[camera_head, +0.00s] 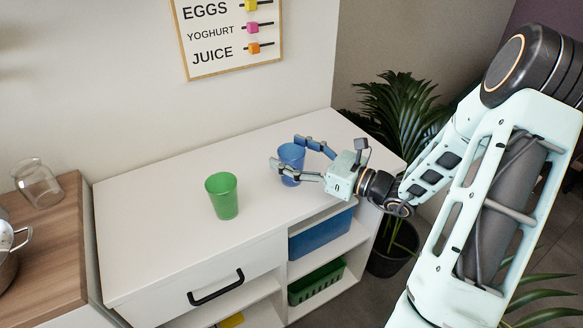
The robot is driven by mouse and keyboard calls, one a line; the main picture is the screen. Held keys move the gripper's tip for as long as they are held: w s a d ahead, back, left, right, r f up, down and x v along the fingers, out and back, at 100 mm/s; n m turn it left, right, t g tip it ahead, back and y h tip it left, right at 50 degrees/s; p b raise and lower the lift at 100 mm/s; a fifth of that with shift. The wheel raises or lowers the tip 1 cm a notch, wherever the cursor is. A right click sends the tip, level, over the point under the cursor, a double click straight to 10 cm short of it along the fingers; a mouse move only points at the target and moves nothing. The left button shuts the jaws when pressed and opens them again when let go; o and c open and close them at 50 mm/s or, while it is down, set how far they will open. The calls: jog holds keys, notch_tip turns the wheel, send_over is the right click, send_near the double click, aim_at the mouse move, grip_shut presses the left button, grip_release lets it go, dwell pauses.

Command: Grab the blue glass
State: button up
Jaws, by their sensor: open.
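The blue glass (291,158) stands upright on the white cabinet top, right of the middle. My gripper (276,153) comes in from the right and is open, with one finger on the far side of the glass and the other on its near side. The glass sits between the fingers; I cannot tell whether they touch it. The near finger hides part of the lower glass.
A green cup (222,195) stands to the left on the white cabinet top (150,220). A wooden counter (62,255) with a glass jug (38,184) and a pot is at far left. A potted plant (400,115) is behind my arm.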

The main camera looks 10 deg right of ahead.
jog(key=shift+c, duration=0.4)
jog(key=c, duration=1.3)
jog(key=shift+r, duration=0.2)
